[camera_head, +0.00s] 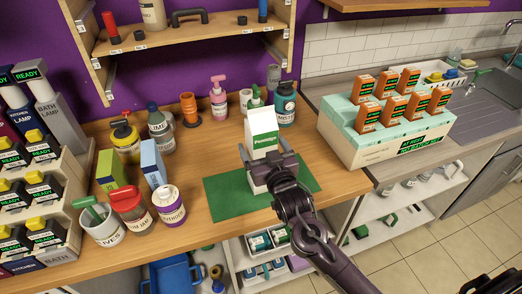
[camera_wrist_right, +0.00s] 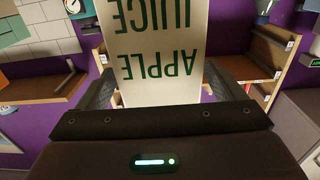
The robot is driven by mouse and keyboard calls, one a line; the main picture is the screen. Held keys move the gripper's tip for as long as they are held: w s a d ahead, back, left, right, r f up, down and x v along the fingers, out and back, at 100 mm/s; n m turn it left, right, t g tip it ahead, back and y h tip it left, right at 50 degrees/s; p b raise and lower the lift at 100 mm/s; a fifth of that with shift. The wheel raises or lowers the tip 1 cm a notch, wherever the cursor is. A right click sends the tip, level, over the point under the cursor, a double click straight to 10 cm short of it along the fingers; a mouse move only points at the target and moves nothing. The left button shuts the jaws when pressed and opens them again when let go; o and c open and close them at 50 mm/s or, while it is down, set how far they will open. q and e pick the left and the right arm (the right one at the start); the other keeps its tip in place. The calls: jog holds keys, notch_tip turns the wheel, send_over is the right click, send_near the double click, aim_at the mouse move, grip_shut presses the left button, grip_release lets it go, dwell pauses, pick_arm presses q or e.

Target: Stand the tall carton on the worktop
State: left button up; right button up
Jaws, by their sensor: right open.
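The tall carton (camera_head: 262,124) is white with a green label and stands upright on the green mat (camera_head: 224,196) on the wooden worktop (camera_head: 205,236). In the right wrist view the carton (camera_wrist_right: 152,40) reads "APPLE JUICE" upside down. My right gripper (camera_head: 270,160) is at the carton's lower half, with its fingers open on either side of it. In the right wrist view the two fingers of the right gripper (camera_wrist_right: 158,84) flank the carton. The gripper hides part of the carton's front. My left gripper is not in view.
Several bottles, including a teal one (camera_head: 285,105) and a pink pump bottle (camera_head: 218,100), stand behind the mat. Containers, including a purple-labelled jar (camera_head: 168,205), stand to the left. A box of orange cartons (camera_head: 350,148) is on the grey counter at right.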

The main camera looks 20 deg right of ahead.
jog(key=shift+w+a, duration=0.1)
jog(key=shift+w, duration=0.65)
jog(key=c, duration=1.8)
jog(key=shift+r, duration=0.2)
jog(key=shift+c, duration=0.5)
